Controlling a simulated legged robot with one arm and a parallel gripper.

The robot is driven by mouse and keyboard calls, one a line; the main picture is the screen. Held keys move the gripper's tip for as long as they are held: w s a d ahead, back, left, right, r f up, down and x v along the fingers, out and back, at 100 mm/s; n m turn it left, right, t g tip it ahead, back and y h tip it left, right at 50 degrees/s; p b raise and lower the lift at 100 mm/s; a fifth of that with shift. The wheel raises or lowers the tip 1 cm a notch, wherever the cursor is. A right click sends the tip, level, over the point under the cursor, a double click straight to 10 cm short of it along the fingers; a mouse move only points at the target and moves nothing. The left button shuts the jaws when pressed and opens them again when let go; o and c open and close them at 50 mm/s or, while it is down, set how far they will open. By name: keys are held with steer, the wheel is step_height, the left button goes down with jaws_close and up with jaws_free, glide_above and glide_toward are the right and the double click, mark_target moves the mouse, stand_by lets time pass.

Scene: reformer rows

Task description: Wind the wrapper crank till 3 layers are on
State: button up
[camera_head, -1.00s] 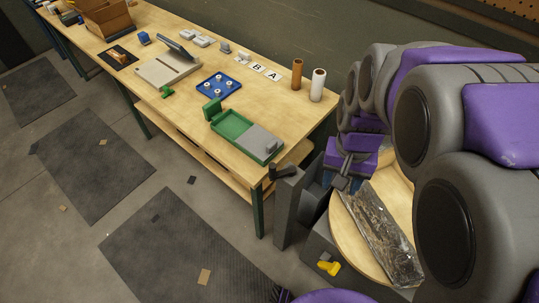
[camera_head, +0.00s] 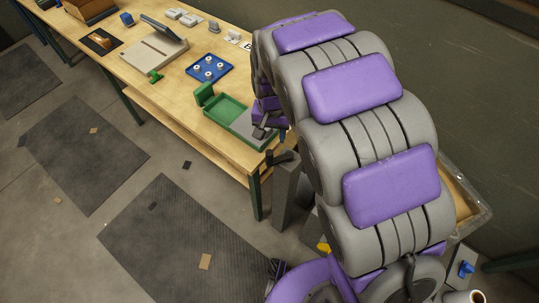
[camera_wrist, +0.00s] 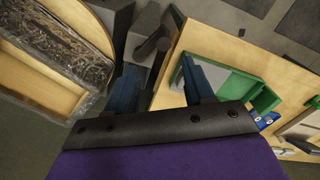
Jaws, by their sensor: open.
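The wrapper's black crank handle (camera_head: 283,157) sits atop a dark grey post (camera_head: 286,195) by the table's front right corner. In the wrist view the black handle (camera_wrist: 151,47) shows between and beyond my fingers. My gripper (camera_head: 270,130) is open and empty, above and near the handle; I see no contact. Its blue fingers (camera_wrist: 150,55) are spread in the wrist view. A wooden piece in crinkled clear film (camera_wrist: 62,50) lies at left there, by the curved edge of a round wooden plate (camera_wrist: 115,4). My arm hides most of the wrapper in the head view. I cannot count the layers.
The workbench (camera_head: 170,88) holds a green tray (camera_head: 222,107) with a grey part, close to my gripper, and a blue tray (camera_head: 209,68) with white rings. A yellow piece (camera_head: 323,247) shows beside my arm. The floor left of the post is mostly clear.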

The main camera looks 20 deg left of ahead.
mark_target(268, 152)
steer(key=f, duration=0.3)
steer(key=f+b, duration=0.1)
steer(key=f, duration=0.3)
steer(key=a+f, duration=0.1)
steer(key=f, duration=0.3)
steer(key=shift+f, duration=0.2)
steer(key=shift+d+f+b, duration=0.35)
steer(key=shift+d+f, duration=0.05)
steer(key=shift+f, duration=0.3)
steer(key=shift+a, duration=0.1)
steer(key=shift+a, duration=0.1)
steer(key=shift+a+f, duration=0.1)
steer(key=shift+a, duration=0.1)
steer(key=shift+c, duration=1.4)
steer(key=shift+d, duration=0.2)
steer(key=c, duration=0.5)
jaws_close()
